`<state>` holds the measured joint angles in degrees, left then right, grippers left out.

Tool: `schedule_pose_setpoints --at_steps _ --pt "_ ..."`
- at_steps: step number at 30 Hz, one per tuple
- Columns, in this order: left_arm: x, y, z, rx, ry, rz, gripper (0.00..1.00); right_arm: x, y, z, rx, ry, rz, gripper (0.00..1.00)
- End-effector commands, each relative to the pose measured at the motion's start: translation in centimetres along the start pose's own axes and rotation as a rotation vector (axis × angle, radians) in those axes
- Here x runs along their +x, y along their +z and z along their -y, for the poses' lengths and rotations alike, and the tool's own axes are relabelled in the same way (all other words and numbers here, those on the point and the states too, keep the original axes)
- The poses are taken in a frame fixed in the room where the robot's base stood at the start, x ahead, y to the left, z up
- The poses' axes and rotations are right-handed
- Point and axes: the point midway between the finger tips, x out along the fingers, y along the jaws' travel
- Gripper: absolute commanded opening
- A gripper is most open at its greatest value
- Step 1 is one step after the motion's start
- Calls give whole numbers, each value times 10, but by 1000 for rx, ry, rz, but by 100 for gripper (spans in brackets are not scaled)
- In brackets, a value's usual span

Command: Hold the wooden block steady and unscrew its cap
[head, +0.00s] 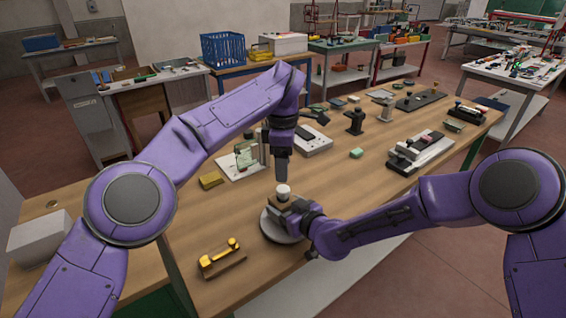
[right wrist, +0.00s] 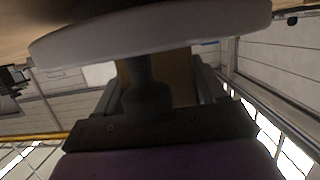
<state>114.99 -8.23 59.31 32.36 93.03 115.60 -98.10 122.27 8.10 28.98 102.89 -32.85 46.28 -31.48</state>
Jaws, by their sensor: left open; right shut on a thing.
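The wooden block (head: 279,202) stands on a grey round plate (head: 270,228) near the table's front edge. Its white cap (head: 284,189) is on top. My right gripper (head: 295,207) is shut on the block from the right side, and its fingers hide much of it. In the right wrist view the block (right wrist: 182,72) sits between the fingers, with the pale plate (right wrist: 150,38) across the top of the picture. My left gripper (head: 282,178) points straight down just above the cap. It is open, though its fingers overlap here; I cannot tell whether they touch the cap.
A brass-coloured fixture (head: 222,258) lies to the left of the plate. A grey machine vise (head: 420,150) stands at the right. The wood between these is mostly clear.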

Motion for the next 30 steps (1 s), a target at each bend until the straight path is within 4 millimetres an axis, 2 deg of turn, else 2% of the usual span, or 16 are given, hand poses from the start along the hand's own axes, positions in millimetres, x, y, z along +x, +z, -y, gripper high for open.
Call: schedule_pose_setpoints --at_steps 5,12,16,21,26,27,29,30 --pt "9 -1 0 75 -3 -1 60 0 0 0 0 0 0 0" --pt "53 0 0 74 -2 0 60 0 0 0 0 0 0 0" --pt "71 0 0 72 0 -1 60 0 0 0 0 0 0 0" --pt "80 0 0 71 3 0 60 0 0 0 0 0 0 0" --pt "80 0 0 70 3 0 60 0 0 0 0 0 0 0" --pt "80 0 0 70 3 0 56 0 0 0 0 0 0 0" --pt "80 0 0 70 3 0 37 0 0 0 0 0 0 0" --pt "80 0 0 70 3 0 24 0 0 0 0 0 0 0"
